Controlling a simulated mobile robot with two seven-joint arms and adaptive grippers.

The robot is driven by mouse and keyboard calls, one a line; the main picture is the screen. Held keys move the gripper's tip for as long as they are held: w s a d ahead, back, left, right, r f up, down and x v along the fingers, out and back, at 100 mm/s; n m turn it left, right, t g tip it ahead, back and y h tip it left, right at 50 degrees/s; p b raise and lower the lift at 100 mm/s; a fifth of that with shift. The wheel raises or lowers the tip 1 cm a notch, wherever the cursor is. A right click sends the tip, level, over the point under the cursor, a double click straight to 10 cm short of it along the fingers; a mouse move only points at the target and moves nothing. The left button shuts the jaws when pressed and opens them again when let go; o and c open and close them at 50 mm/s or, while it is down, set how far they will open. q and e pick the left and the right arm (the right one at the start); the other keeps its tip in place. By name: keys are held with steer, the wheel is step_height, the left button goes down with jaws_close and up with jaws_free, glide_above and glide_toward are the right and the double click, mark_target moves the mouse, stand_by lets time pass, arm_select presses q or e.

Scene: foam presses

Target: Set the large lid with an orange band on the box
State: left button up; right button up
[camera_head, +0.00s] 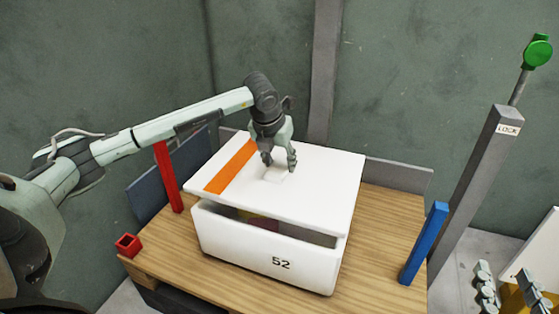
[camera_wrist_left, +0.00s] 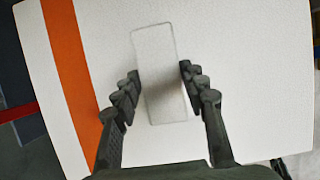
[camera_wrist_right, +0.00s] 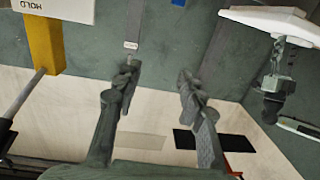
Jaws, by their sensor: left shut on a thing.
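The large white lid (camera_head: 315,172) with an orange band (camera_head: 232,166) is over the white box (camera_head: 215,235) marked 52. A dark gap shows between the lid's front edge and the box rim, with something reddish and yellow inside. My left gripper (camera_head: 278,163) is shut on the lid's raised white handle. In the left wrist view the handle (camera_wrist_left: 158,75) stands between the fingers (camera_wrist_left: 160,85), and the orange band (camera_wrist_left: 70,65) lies to the left. My right gripper (camera_head: 507,290) is at the lower right, away from the box; its fingers (camera_wrist_right: 157,85) are apart and empty in the right wrist view.
The box stands on a wooden table (camera_head: 380,235). A red post (camera_head: 168,178) and small red square holder (camera_head: 128,245) are at left, a blue post (camera_head: 424,243) at right. Beyond it stands a grey LOCK post (camera_head: 478,180) with a green knob (camera_head: 537,52). A yellow post (camera_wrist_right: 44,42) shows in the right wrist view.

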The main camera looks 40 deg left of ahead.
arm_select(q)
steer(key=shift+f+b, duration=0.5)
steer(key=shift+f, duration=0.25)
steer(key=shift+f+b, duration=0.45)
steer(key=shift+f, duration=0.15)
steer(key=shift+f+b, duration=0.65)
steer(key=shift+f, duration=0.1)
steer(key=shift+f+b, duration=0.65)
steer(key=shift+f, duration=0.15)
arm_select(e)
steer(key=s+r+t+y, duration=0.3)
steer(key=s+r+t, duration=0.2)
steer(key=r, duration=0.8)
steer(key=shift+t, duration=1.9)
arm_select(q)
steer(key=o, duration=1.2)
arm_select(e)
steer(key=shift+f, duration=0.1)
arm_select(q)
steer(key=shift+o, duration=0.2)
steer(key=v, duration=1.2)
